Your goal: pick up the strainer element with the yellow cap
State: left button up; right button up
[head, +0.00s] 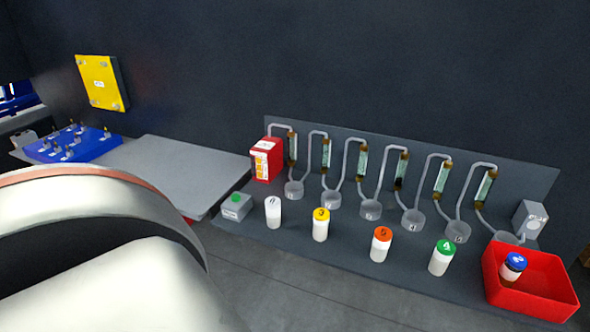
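The strainer element with the yellow cap (320,228) stands upright on the dark shelf, with a white body and a dark numeral on its cap. It is between a white-capped element (273,213) on its left and an orange-capped element (381,246) on its right, apart from both. A green-capped element (441,260) stands farther right. A blue-capped element (512,270) is tilted inside the red bin. Neither of my grippers shows in the head view. A large pale part of my own body fills the lower left.
Behind the row are several grey cups with bent tubes and sight glasses (363,162). The red bin (535,301) is at the right end. A grey box with a green button (236,206), a red box (267,160) and a grey plate (180,172) are to the left.

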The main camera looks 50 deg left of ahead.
aim_at(322, 216)
jog(key=u, duration=1.3)
